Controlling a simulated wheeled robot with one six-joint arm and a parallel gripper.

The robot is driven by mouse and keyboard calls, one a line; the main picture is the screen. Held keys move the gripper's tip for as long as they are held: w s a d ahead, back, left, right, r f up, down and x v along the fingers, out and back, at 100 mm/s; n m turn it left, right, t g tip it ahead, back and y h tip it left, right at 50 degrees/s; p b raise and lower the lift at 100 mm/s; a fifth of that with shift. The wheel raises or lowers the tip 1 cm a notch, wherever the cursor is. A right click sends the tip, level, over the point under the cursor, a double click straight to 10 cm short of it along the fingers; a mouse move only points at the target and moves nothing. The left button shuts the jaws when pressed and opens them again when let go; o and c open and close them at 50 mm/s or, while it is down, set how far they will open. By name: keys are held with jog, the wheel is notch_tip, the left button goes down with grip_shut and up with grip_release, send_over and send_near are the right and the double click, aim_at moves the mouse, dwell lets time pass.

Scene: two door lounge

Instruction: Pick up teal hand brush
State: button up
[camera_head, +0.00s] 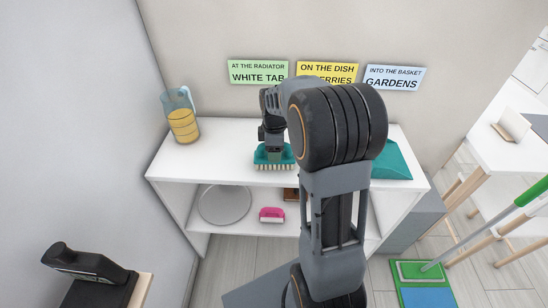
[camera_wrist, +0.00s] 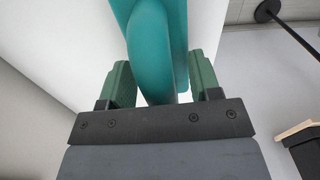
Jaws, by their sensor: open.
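The white shelf unit (camera_head: 185,160) also bears a jug (camera_head: 183,125) at left and a teal dustpan (camera_head: 393,160) at right. Below are a grey round plate (camera_head: 224,205) and a pink brush (camera_head: 271,215). Three signs hang on the wall behind. A black-handled object (camera_head: 90,265) stands front left.

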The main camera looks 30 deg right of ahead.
grip_shut()
dwell(0.5)
jog(key=shift+r, duration=0.1)
jog(key=shift+r, duration=0.2)
notch_tip(320, 180, up, 3)
jog(key=shift+s+r, duration=0.1)
jog(key=shift+s, duration=0.05)
jog(key=s+d+r, duration=0.3)
jog(key=s+r, duration=0.6)
jog(key=s, duration=0.4)
jog(key=shift+s+p, duration=0.2)
jog(key=shift+p, duration=0.1)
jog(key=shift+d+r, duration=0.1)
